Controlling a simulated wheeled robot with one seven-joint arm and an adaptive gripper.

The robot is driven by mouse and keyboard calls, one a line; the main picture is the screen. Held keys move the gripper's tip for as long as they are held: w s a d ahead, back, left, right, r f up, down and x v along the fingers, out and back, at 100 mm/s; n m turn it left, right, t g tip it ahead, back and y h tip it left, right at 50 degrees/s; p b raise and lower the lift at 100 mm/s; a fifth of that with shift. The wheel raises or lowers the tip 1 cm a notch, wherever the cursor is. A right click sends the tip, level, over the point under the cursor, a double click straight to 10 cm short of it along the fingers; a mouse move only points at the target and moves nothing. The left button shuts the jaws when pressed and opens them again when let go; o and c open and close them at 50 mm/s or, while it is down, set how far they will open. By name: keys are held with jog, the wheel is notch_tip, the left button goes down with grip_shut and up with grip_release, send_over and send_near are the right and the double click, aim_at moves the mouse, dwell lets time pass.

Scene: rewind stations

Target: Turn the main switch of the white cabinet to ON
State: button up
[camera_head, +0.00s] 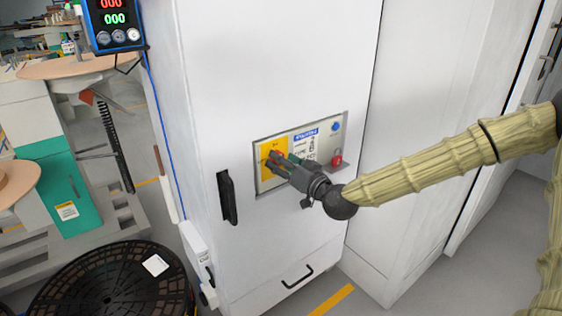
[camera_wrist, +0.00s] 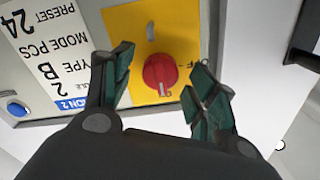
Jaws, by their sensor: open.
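The white cabinet (camera_head: 270,60) stands in the middle of the head view, with a grey control panel (camera_head: 331,132) on its front. The main switch is a red rotary knob (camera_wrist: 160,75) on a yellow plate (camera_wrist: 137,26), seen close in the wrist view. In the head view the red knob (camera_head: 275,154) is partly hidden by my gripper. My gripper (camera_head: 274,160) is in front of the yellow plate. In the wrist view its open fingers (camera_wrist: 163,82) are on either side of the knob, with gaps showing. I cannot tell which position the knob is in.
A red button (camera_head: 337,158) and a blue button (camera_head: 335,127) are on the panel's right part. A black door handle (camera_head: 227,197) sticks out left of the panel, and a drawer handle (camera_head: 297,277) is below. A dark round reel (camera_head: 112,285) stands at the lower left.

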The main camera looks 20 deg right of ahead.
jog(key=v, duration=1.1)
dwell(0.3)
